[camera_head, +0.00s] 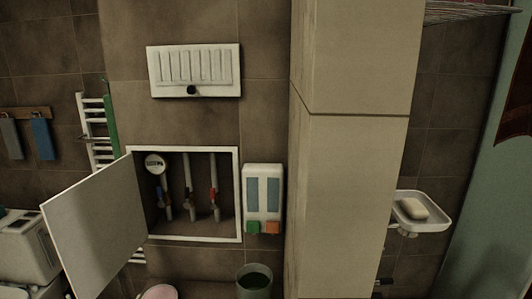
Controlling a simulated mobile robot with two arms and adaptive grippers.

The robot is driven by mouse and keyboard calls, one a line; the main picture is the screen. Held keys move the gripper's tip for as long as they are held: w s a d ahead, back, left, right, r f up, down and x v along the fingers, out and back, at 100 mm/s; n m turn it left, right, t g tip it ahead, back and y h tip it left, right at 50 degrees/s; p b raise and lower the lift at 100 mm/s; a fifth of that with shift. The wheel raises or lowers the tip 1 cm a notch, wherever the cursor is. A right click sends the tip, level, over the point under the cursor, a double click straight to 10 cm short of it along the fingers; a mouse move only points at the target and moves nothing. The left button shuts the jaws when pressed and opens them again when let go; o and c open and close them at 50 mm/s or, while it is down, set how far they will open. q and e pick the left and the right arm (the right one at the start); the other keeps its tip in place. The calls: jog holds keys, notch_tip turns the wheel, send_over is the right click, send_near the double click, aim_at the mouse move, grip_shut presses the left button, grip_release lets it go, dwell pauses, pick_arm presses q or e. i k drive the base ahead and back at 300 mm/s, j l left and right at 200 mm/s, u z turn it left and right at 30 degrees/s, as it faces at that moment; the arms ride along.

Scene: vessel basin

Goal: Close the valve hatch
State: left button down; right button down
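The valve hatch is a white square door (97,228), swung wide open to the left on its left-side hinge. Its white frame (239,195) is set in the brown tiled wall. Inside the opening I see a round gauge (154,164), white pipes (187,172) and valves with red and blue parts (212,196). Neither of my grippers shows in the head view, so nothing is seen touching the door.
A white dispenser (263,196) hangs right of the opening, with a dark green bin (254,281) below. A white vent panel (194,70) is above. A towel rail (95,130) stands behind the door. A beige column (352,180) and soap dish (421,211) are at right.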

aim_at(95, 226)
jog(key=j+z, duration=0.15)
jog(key=j, duration=0.35)
jog(key=j+z, duration=0.15)
jog(key=j, duration=0.35)
jog(key=j+z, duration=0.15)
jog(key=j, duration=0.4)
jog(key=j+z, duration=0.15)
jog(key=j, duration=0.35)
jog(key=k+j+z, duration=0.15)
jog(key=j, duration=0.3)
jog(key=j+z, duration=0.15)
jog(key=j, duration=0.35)
jog(key=k+j+z, duration=0.15)
jog(key=j, duration=0.35)
